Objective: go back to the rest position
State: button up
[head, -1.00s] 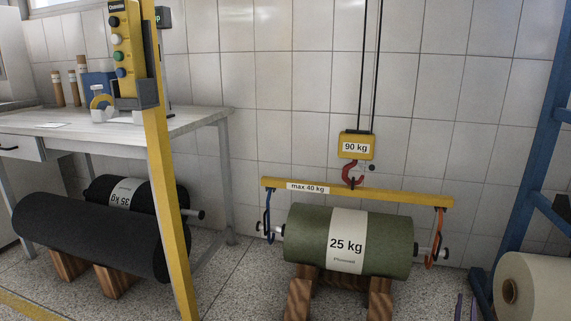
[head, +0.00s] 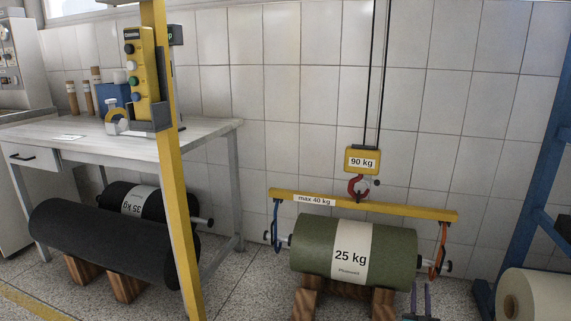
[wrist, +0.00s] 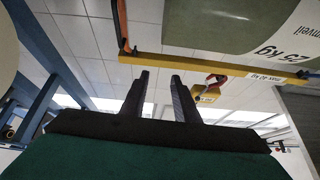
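My gripper (wrist: 160,88) is open in the wrist view, with its two dark fingers apart and nothing between them. In the head view my gripper (head: 420,290) shows at the bottom edge, in front of the right end of the green 25 kg roll (head: 312,245). In the wrist view, which is turned over, the roll (wrist: 215,25) fills the upper right, clear of the fingers. The roll hangs at or rests on wooden blocks (head: 306,301); I cannot tell which. A blue and an orange sling link its shaft ends to the yellow bar (head: 375,207).
The red hook (head: 357,187) of the 90 kg hoist block (head: 362,160) is at the bar. A yellow post (head: 171,170) with a button pendant (head: 141,75) stands left. A blue rack (head: 530,180) and a pale roll (head: 540,296) stand right. Dark rolls (head: 100,240) lie under the table.

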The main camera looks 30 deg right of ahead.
jog(key=w+a+r+n+t+y+p, duration=0.1)
jog(key=w+a+r+y+p, duration=0.25)
jog(key=w+a, duration=0.45)
jog(key=w+a+r+n+t+y+p, duration=0.1)
jog(key=w+a+r+y+p, duration=0.1)
jog(key=w+a+p, duration=0.6)
jog(key=w+a+r+n+y+p, duration=0.1)
jog(key=w+a+r+y, duration=0.15)
jog(key=w+a, duration=0.65)
jog(key=a+f+n+g+y+p, duration=0.15)
jog(key=a+g+y+p, duration=0.6)
jog(key=a, duration=1.95)
jog(key=s+a+f+n+g+p, duration=0.25)
jog(key=s+a+p, duration=0.25)
jog(key=s+a, duration=0.3)
jog(key=s+a+f+n+g+p, duration=0.1)
jog(key=s+a+f+g+p, duration=0.15)
jog(key=s+a+p, duration=0.4)
jog(key=s+a+r+g, duration=0.2)
jog(key=s+g, duration=0.4)
jog(key=s, duration=0.9)
jog(key=s+a+r+g+y+b, duration=0.1)
jog(key=s+g, duration=0.5)
jog(key=s, duration=0.9)
jog(key=shift+a+r+n, duration=0.4)
jog(key=shift+a+r, duration=0.2)
jog(key=shift+w, duration=0.1)
